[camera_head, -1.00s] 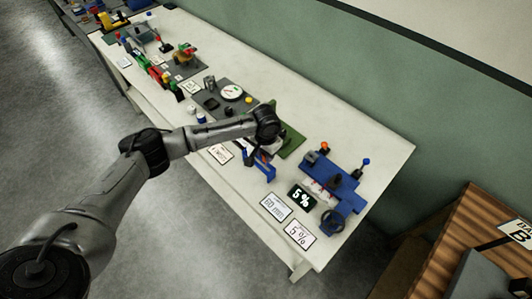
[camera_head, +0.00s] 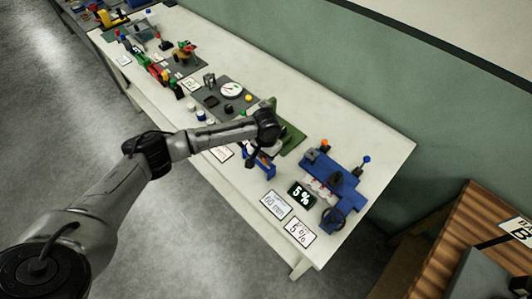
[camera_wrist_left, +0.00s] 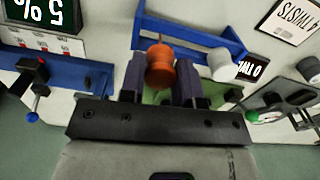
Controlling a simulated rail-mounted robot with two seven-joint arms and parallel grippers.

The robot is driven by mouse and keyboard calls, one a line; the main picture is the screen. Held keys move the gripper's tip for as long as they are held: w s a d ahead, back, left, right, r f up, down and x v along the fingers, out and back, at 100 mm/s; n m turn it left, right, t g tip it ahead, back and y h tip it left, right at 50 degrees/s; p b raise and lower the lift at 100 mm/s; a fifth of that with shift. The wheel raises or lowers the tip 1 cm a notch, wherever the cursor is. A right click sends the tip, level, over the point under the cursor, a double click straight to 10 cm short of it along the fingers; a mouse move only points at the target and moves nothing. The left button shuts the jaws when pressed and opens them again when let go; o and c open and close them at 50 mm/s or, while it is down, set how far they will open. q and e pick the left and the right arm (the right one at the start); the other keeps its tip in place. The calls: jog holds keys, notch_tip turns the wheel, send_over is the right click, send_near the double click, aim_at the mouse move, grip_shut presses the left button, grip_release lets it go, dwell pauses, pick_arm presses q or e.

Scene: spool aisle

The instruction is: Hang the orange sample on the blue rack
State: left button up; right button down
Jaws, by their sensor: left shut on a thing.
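The orange sample (camera_wrist_left: 160,66), a small spool-like piece, sits between the two fingers of my left gripper (camera_wrist_left: 160,82) in the left wrist view. The gripper is shut on it. The blue rack (camera_wrist_left: 194,36) lies just behind the sample in that view, its long bar running above the fingers; whether they touch I cannot tell. A white cylinder (camera_wrist_left: 222,65) is at the rack's right part. In the head view my left gripper (camera_head: 252,160) is over the blue rack (camera_head: 266,170) at the table's front edge, and the sample cannot be made out. My right gripper is not in view.
A blue device (camera_head: 335,182) with knobs and a handwheel stands right of the rack, beside a black 5% display (camera_head: 301,194). A green stand (camera_head: 292,140) is behind the gripper. Cards (camera_head: 275,205) lie along the front edge. The table's back right is clear.

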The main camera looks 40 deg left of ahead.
pick_arm(q)
jog(key=shift+f+b, duration=0.3)
jog(key=shift+f, duration=1)
jog(key=o, duration=1)
jog(key=shift+c, duration=0.2)
jog(key=shift+r, duration=0.2)
notch_tip(320, 180, up, 13)
jog(key=p, duration=0.1)
jog(key=shift+r+p, duration=0.2)
jog(key=shift+p, duration=0.1)
